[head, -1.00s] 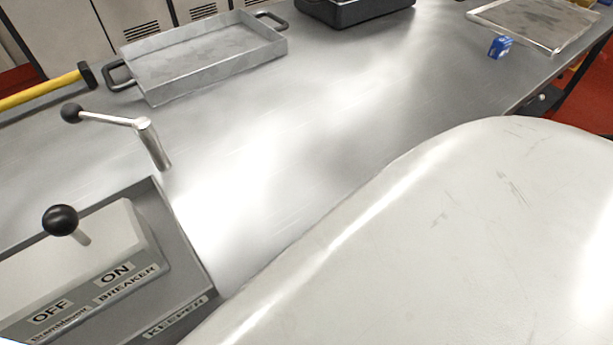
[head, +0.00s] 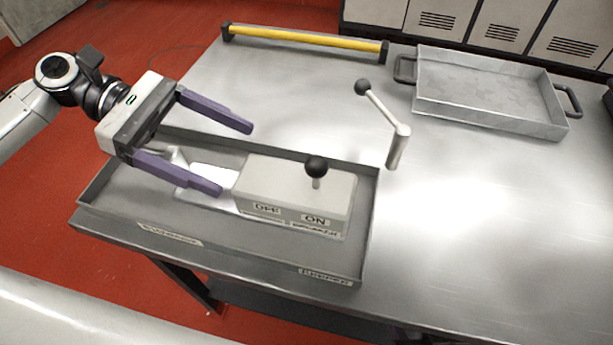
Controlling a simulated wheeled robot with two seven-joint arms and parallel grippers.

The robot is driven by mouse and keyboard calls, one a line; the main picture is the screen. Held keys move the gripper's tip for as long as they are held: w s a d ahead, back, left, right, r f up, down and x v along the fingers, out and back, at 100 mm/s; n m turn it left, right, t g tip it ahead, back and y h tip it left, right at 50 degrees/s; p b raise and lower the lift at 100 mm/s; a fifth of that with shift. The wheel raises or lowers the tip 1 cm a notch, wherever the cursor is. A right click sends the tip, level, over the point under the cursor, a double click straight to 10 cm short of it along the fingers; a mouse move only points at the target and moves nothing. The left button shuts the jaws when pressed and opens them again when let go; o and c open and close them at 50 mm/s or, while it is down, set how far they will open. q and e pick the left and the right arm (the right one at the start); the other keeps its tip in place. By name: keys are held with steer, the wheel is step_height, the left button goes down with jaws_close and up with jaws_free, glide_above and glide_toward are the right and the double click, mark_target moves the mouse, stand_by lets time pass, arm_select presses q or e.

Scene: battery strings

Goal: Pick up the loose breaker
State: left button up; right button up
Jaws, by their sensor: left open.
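The breaker (head: 295,195) is a cream box with OFF and ON labels on its front. A black ball-topped lever stands up from it. It sits in the right part of a shallow grey tray (head: 250,258) at the near left of the metal table. My left gripper (head: 233,159) has purple fingers spread wide and empty. It comes in from the left, and its fingertips point toward the breaker's left end, apart from each other. Whether the lower finger touches the breaker I cannot tell. A pale fitting left of the breaker is partly hidden by that finger. My right gripper is out of view.
A crank lever (head: 398,145) with a black knob stands just behind the tray's right end. A yellow bar (head: 305,39) lies along the table's back edge. An empty handled metal tray (head: 490,95) is at the back right. The table's right side is clear.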

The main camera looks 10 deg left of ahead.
mark_target(264, 175)
arm_select(q)
steer(key=x, duration=0.7)
steer(key=s+b+x, duration=0.1)
steer(key=x, duration=0.2)
steer(key=shift+d, duration=0.25)
steer(key=c, duration=1.8)
steer(key=shift+r, duration=0.2)
steer(key=shift+c, duration=0.5)
